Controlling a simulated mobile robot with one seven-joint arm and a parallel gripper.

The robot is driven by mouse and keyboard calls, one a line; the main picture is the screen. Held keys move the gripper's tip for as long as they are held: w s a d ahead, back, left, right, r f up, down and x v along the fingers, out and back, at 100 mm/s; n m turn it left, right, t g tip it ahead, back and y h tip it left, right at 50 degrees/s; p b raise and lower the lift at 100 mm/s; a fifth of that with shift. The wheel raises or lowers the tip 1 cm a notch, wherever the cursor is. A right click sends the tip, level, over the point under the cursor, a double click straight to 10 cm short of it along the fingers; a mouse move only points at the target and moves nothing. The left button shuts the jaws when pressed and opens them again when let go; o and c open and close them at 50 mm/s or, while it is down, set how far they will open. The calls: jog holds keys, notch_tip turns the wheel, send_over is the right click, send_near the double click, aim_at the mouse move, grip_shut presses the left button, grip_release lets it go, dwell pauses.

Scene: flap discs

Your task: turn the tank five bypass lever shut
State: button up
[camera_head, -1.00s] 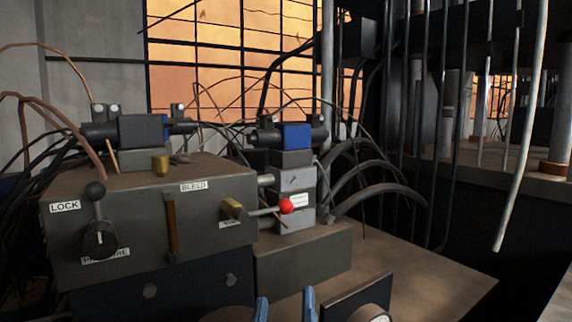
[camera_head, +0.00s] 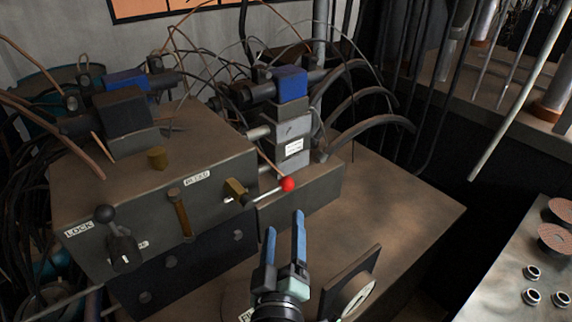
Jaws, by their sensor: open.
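A lever with a red ball knob (camera_head: 288,184) sticks out to the right from a brass valve (camera_head: 236,190) on the front of the grey manifold block (camera_head: 95,185). Its thin rod lies close to level, rising slightly toward the knob. The label under it is hidden, so I cannot read whether this is the tank five bypass. My gripper (camera_head: 285,228) is open and empty, with two blue fingers pointing up, below the red knob and apart from it.
A gauge plate (camera_head: 352,288) stands right of my gripper. Hoses (camera_head: 372,128) arch behind. The brown bench top (camera_head: 400,205) is clear at right.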

aim_at(287, 190)
jog(key=w, duration=0.4)
jog(key=w+p, duration=0.1)
jog(key=w, duration=0.3)
jog(key=w+d+p, duration=0.1)
jog(key=w, duration=0.3)
jog(key=shift+w, duration=0.3)
grip_shut()
dwell(1.0)
